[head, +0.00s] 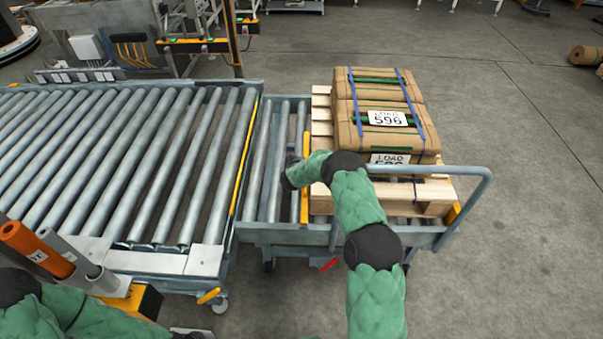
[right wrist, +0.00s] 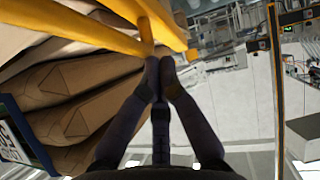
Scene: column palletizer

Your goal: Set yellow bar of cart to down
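The cart (head: 285,233) is grey with rollers and stands against the right side of the roller conveyor. Its yellow bar (head: 305,190) runs along the left side of the wooden pallet (head: 437,192); I cannot tell for sure if it is raised. My right arm reaches across the cart's handle side. My right gripper (head: 288,181) is beside the yellow bar, low over the rollers and partly hidden by the arm. In the right wrist view its fingertips (right wrist: 160,72) are together, close to yellow parts (right wrist: 105,30); contact is unclear. My left gripper is out of sight.
Brown sacks (head: 375,133) labelled LOAD 596 are stacked on the pallet. The cart's handle rail (head: 470,172) curves around the near right, with a red pedal (head: 328,265) below. The large conveyor (head: 120,150) fills the left.

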